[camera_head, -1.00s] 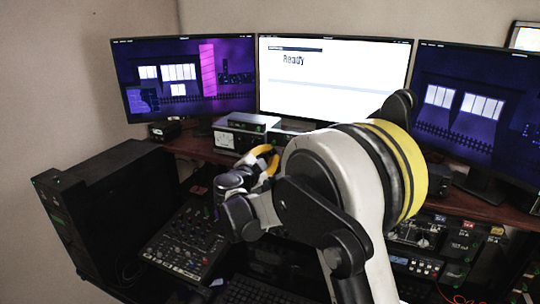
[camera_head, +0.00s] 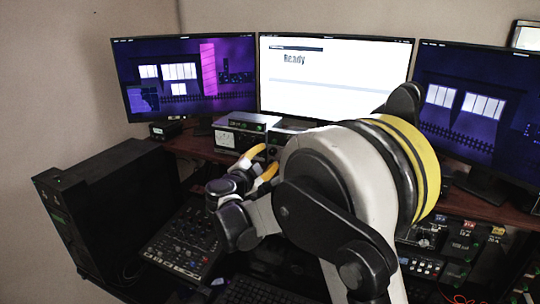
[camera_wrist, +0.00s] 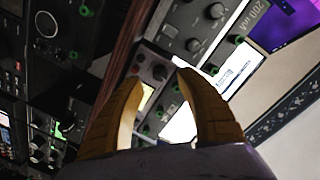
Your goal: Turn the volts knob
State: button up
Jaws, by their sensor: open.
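My gripper (camera_head: 264,163) has yellow fingers and is in front of the small instruments under the middle monitor. In the wrist view my gripper (camera_wrist: 160,76) is open, with its fingers spread and nothing held. A small dark panel (camera_wrist: 152,66) lies beyond the fingertips. A dark round knob (camera_wrist: 160,72) on it shows in the gap between them, with smaller green-ringed controls nearby. No label on this knob is readable, so I cannot tell whether it is the volts knob. Contact with the knob is not visible.
A meter box (camera_head: 228,140) stands left of my gripper on the wooden shelf (camera_head: 190,148). A mixer panel (camera_head: 183,243) with many knobs lies lower left. A black computer case (camera_head: 105,205) is at the left. Monitors (camera_head: 333,80) stand close behind.

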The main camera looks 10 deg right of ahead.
jog(key=v, duration=0.8)
jog(key=shift+s+a, duration=0.2)
jog(key=shift+s, duration=0.05)
jog(key=s+d+f+n+g+y, duration=0.1)
jog(key=s+d+n+g+y, duration=0.2)
jog(key=s+d, duration=0.4)
jog(key=s+d+f+n+g+y, duration=0.15)
jog(key=s+d+n, duration=0.3)
jog(key=s, duration=0.45)
jog(key=s+a+f+n+g+y, duration=0.1)
jog(key=s+a+f+n+y, duration=0.1)
jog(key=s+n, duration=0.3)
jog(key=s+a+f+n+g+y, duration=0.1)
jog(key=s+a+f+n+y, duration=0.1)
jog(key=s, duration=0.9)
jog(key=f+n+y, duration=0.1)
jog(key=n+y, duration=0.1)
jog(key=shift+s+f+n, duration=0.15)
jog(key=shift+f+n, duration=0.05)
jog(key=shift+n, duration=0.15)
dwell(0.7)
